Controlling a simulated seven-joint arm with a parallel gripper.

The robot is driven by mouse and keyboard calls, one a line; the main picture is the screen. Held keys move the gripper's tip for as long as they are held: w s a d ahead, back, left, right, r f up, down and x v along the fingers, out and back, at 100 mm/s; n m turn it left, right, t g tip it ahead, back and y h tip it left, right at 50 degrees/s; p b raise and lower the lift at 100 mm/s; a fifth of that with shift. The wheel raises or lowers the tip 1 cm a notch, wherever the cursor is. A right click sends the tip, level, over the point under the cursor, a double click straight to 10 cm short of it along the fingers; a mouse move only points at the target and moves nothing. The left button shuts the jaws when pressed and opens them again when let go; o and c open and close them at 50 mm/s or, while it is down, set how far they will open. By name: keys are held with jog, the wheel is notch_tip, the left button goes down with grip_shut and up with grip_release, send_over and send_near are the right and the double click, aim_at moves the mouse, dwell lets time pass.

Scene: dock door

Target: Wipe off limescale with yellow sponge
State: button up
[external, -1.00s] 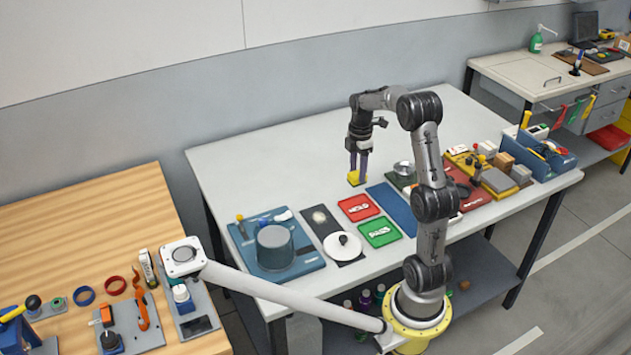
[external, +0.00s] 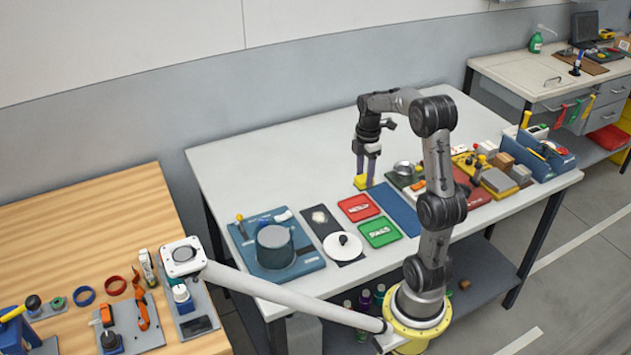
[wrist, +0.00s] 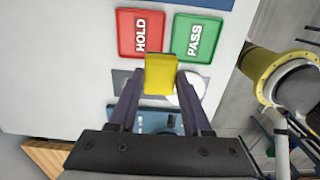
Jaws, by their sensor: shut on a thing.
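The yellow sponge (external: 361,183) is held between the fingers of my gripper (external: 366,176). In the external view it shows behind the red HOLD tray, by the far end of the blue mat. It also shows in the wrist view (wrist: 160,74), between the two fingertips. I cannot tell its exact height over the bench. A dark plate (external: 333,237) bears a pale whitish patch (external: 319,217) that looks like limescale, and a white round disc with a black knob (external: 343,246). In the wrist view my sponge and fingers hide much of this plate.
The red HOLD tray (external: 358,207) and green PASS tray (external: 380,232) lie beside the dark plate. A blue mat (external: 396,206) lies right of them. A blue board with a grey pot (external: 275,246) is at left. Several tools crowd the right. The back of the bench is clear.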

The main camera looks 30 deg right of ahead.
dwell(0.3)
jog(key=w+a+f, duration=0.5)
jog(key=w+a, duration=0.5)
jog(key=a, duration=0.1)
jog(key=shift+s+f, duration=0.1)
jog(key=shift+f, duration=3.75)
jog(key=shift+s+f, duration=0.1)
jog(key=shift+s, duration=3.3)
jog(key=shift+w, duration=3.6)
notch_tip(320, 180, up, 8)
jog(key=shift+s, duration=0.15)
